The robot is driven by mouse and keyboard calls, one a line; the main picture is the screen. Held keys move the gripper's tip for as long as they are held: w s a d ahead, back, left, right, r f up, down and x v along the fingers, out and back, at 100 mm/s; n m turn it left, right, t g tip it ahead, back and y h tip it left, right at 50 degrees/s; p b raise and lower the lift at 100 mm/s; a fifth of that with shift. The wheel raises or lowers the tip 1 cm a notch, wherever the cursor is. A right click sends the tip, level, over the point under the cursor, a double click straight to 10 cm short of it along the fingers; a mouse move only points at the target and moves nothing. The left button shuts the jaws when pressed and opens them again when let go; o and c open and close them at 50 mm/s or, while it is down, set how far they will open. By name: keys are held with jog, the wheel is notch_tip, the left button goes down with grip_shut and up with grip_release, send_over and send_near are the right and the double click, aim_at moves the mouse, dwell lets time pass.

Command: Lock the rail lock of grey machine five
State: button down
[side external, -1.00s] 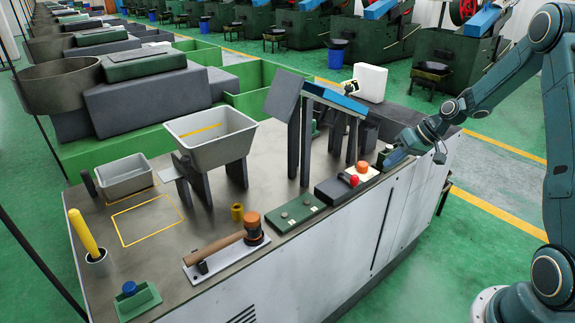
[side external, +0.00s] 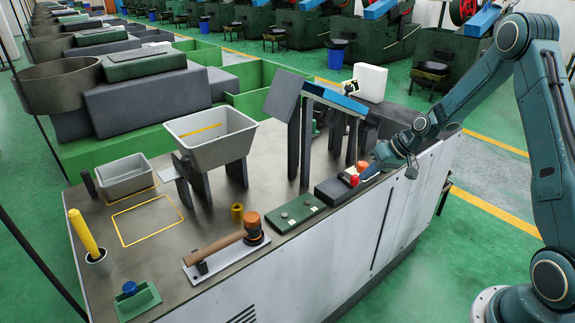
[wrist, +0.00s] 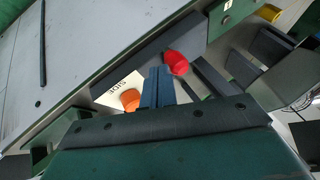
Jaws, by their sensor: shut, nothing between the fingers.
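A dark block (side external: 333,192) sits on the front edge of the grey machine (side external: 290,262), with a red knob (side external: 354,181) at its right end. The red knob (wrist: 178,63) and an orange knob (wrist: 131,100) also show in the wrist view. A white plate (wrist: 117,87) with dark lettering lies beside the orange knob. I cannot tell for sure which part is the rail lock. My gripper (side external: 373,170) is close to the red knob in the side view. In the wrist view my gripper (wrist: 158,72) is shut and empty, its tips between the two knobs, close beside the red one.
A blue rail on dark posts (side external: 335,98) stands behind the knobs. A green panel with two buttons (side external: 297,212) and an orange-headed mallet (side external: 228,243) lie to the left along the edge. A grey hopper (side external: 212,140) stands farther back. The floor in front is clear.

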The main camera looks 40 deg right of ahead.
aim_at(355, 180)
jog(key=shift+s+a+m+h, duration=0.15)
jog(key=shift+a+m+h, duration=0.15)
jog(key=shift+a+m, duration=0.25)
dwell(0.4)
jog(key=a+m+h, duration=0.1)
jog(key=m, duration=0.1)
jog(key=a+m+h, duration=0.1)
jog(key=a+m, duration=0.1)
jog(key=a+m+t+h, duration=0.1)
jog(key=m, duration=0.1)
jog(key=shift+w+a+h, duration=0.2)
jog(key=shift+w+h, duration=0.1)
jog(key=shift+h, duration=0.1)
jog(key=a+m+h, duration=0.1)
jog(key=w+m, duration=0.1)
jog(key=m, duration=0.1)
jog(key=a+m+h, duration=0.1)
jog(key=shift+w+a+m+g+h, duration=0.25)
jog(key=shift+w+a+g+h, duration=0.05)
jog(key=shift+w+g, duration=0.1)
jog(key=shift+w+a, duration=0.55)
jog(key=shift+w, duration=0.1)
jog(key=shift+w+a, duration=0.1)
jog(key=shift+w, duration=0.05)
